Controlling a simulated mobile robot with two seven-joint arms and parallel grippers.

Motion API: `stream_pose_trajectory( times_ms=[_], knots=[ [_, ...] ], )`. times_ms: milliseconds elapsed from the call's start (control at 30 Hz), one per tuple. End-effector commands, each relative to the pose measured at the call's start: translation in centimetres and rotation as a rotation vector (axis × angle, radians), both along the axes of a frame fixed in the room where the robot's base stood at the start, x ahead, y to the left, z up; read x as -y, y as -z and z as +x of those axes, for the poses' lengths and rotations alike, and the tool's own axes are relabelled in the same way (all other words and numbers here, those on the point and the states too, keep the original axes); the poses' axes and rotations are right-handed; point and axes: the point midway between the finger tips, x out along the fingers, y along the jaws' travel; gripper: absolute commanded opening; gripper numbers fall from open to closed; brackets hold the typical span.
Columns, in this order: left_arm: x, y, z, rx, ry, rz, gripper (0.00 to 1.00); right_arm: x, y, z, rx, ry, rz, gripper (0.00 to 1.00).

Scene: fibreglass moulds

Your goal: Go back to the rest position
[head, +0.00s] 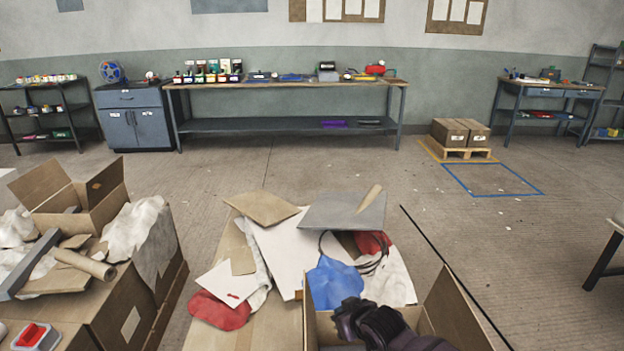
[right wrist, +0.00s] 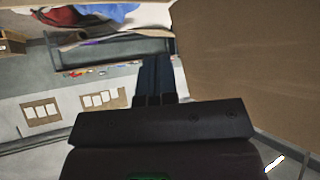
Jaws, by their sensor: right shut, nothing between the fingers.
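My right gripper (right wrist: 155,75) shows in the right wrist view with its two dark fingers together and nothing between them. In the head view my right arm and gripper (head: 352,316) reach in at the bottom, over the open cardboard box (head: 455,310). A brown cardboard wall fills the right of the wrist view, close beside the fingers. My left gripper is in neither view.
A heap of cardboard, white sheets, blue cloth (head: 333,283) and red pieces (head: 218,311) lies around the box. Another scrap pile with an open carton (head: 85,200) stands at left. A long workbench (head: 285,86) lines the wall.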

Motion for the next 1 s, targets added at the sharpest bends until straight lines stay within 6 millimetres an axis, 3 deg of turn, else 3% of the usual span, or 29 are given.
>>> stream_pose_trajectory(
  times_ms=[233,500,767,1000],
  knots=[
    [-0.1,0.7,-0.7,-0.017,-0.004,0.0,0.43,2.9,-2.3,-5.1,0.224,0.051,0.076,0.0],
    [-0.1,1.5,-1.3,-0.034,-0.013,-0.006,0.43,9.2,-2.8,-11.8,0.342,0.187,0.07,0.0],
    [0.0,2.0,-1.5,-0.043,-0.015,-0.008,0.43,15.7,-0.6,-20.2,0.3,0.345,0.019,0.0],
    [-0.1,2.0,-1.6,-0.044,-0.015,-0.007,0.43,19.5,3.8,-28.7,0.154,0.452,-0.028,0.0]
  ],
)
